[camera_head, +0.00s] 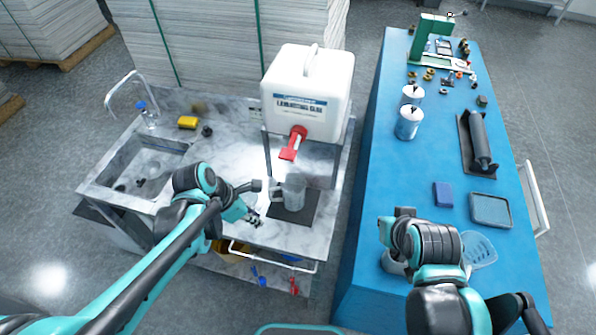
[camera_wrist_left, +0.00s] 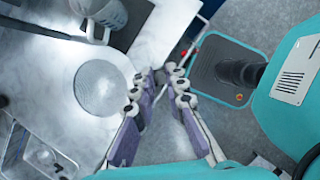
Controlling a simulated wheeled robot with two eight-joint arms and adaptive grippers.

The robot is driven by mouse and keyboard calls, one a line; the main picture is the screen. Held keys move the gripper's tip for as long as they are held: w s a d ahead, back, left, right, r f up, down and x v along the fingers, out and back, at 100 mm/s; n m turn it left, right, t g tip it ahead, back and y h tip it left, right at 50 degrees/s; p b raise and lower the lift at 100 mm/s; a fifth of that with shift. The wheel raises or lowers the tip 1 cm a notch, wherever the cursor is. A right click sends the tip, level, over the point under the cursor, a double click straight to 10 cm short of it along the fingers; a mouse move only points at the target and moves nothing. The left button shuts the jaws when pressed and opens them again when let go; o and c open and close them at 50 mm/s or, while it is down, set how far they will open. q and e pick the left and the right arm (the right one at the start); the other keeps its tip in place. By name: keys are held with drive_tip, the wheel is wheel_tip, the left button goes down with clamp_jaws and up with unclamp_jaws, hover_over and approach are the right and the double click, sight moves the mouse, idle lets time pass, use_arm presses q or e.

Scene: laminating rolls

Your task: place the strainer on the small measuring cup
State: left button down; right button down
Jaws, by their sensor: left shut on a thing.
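The round mesh strainer (camera_wrist_left: 97,88) shows in the left wrist view beside my left fingers, above the pale counter. My left gripper (camera_wrist_left: 163,75) is shut on the strainer; the exact grip at its edge is hard to make out. In the head view my left gripper (camera_head: 252,216) is low over the counter, left of the grey measuring cup (camera_head: 294,190). The cup stands upright, apart from my gripper, and also shows in the left wrist view (camera_wrist_left: 105,14). My right arm is over the blue table; its fingertips are hidden.
The cup stands on a dark mat (camera_head: 300,212) below the red tap (camera_head: 292,147) of a white canister (camera_head: 308,92). A sink (camera_head: 140,170) is at left. The blue table (camera_head: 395,185) holds two metal canisters, a black roll (camera_head: 478,140) and a blue tray (camera_head: 490,209).

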use_arm(q)
drive_tip(key=w+d+f, duration=0.1)
drive_tip(key=w+d, duration=0.4)
drive_tip(key=d, duration=0.2)
drive_tip(key=w+d+f+b, duration=0.1)
drive_tip(key=w+d+f, duration=0.1)
drive_tip(key=w+d, duration=0.2)
drive_tip(key=d, duration=0.3)
drive_tip(key=shift+w+d+f+b, duration=0.25)
drive_tip(key=shift+w+d+b, duration=0.05)
drive_tip(key=shift+w+d, duration=0.05)
